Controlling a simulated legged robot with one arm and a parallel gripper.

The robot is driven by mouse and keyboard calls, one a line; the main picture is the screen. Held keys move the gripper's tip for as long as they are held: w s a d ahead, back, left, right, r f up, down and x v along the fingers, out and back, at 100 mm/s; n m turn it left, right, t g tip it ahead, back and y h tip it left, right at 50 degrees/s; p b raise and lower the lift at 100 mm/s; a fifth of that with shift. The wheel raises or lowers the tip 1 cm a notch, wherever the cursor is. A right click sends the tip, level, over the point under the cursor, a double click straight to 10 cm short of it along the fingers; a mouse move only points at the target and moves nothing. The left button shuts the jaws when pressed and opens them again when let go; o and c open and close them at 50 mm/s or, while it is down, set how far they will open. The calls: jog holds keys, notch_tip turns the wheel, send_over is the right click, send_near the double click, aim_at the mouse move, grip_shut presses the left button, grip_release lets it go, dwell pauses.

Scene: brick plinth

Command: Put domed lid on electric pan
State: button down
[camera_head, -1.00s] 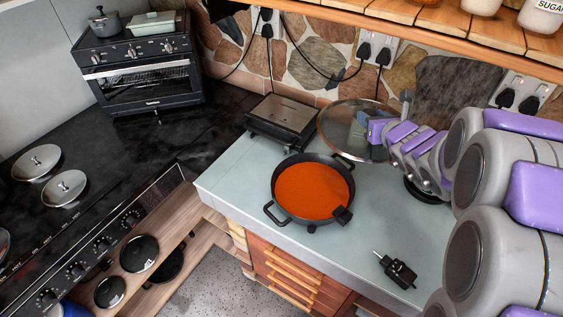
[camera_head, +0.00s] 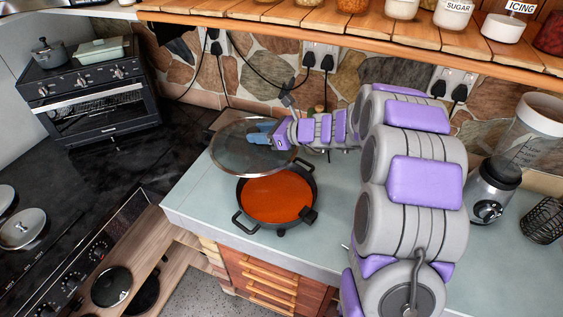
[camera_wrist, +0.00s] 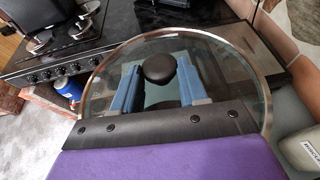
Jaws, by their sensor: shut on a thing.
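The electric pan (camera_head: 278,200) is black with two side handles and a bright orange inside, and it stands uncovered on the pale counter. The domed lid (camera_head: 236,150) is clear glass with a metal rim. My gripper (camera_head: 259,138) is shut on the lid and holds it raised, over and behind the pan's back left part as seen in the head view. In the wrist view the lid (camera_wrist: 218,60) fills the middle, with its black knob (camera_wrist: 159,68) between the blue fingers of my gripper (camera_wrist: 158,85). The lid hides part of the pan's back rim.
A toaster oven (camera_head: 95,100) stands at the back left, and a hob with silver lids (camera_head: 22,228) is at the left. A blender base (camera_head: 492,190) and a black wire holder (camera_head: 543,220) stand at the right. A wooden shelf (camera_head: 350,30) with jars runs above. The counter's front left is clear.

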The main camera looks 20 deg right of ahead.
jog(key=s+d+f+n+g+y+b, duration=0.1)
jog(key=s+d+f+g, duration=0.1)
jog(key=f, duration=0.4)
jog(key=s+d+f+n+g+y+b, duration=0.1)
jog(key=s+d+f+n+b, duration=0.1)
jog(key=f, duration=0.5)
jog(key=shift+s+d+n+g, duration=0.35)
jog(key=shift+s+d, duration=0.25)
jog(key=shift+d, duration=0.25)
jog(key=shift+s+r+p, duration=0.1)
jog(key=shift+r+p, duration=0.05)
jog(key=shift+p, duration=0.7)
dwell(0.3)
dwell(0.5)
jog(key=shift+f, duration=0.95)
jog(key=shift+f, duration=0.5)
jog(key=c, duration=0.5)
grip_release()
